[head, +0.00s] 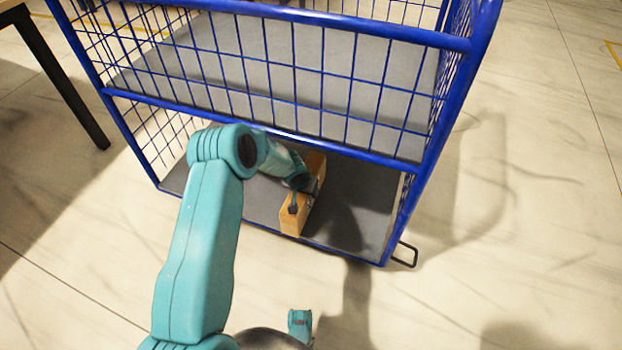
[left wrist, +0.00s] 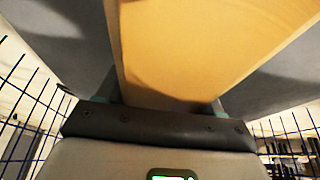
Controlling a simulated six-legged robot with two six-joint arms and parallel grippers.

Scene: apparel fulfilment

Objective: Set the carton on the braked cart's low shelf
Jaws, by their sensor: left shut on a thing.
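The carton (head: 293,222) is a tan box on or just above the grey low shelf (head: 355,215) of the blue wire cart (head: 270,124). I cannot tell whether it touches the shelf. My left gripper (head: 301,199) reaches in through the cart's open lower front and is shut on the carton. In the left wrist view the carton (left wrist: 195,45) fills the middle, between the fingers (left wrist: 165,102). The arm hides part of the carton and shelf. My right gripper is not clearly in view.
The cart's upper shelf (head: 315,75) is empty and hangs over my left arm, with a blue rail (head: 330,138) along its front. Wire mesh closes the sides. A black loop (head: 405,255) sticks out at the lower right corner. A dark table leg (head: 65,80) stands left. Open floor lies right.

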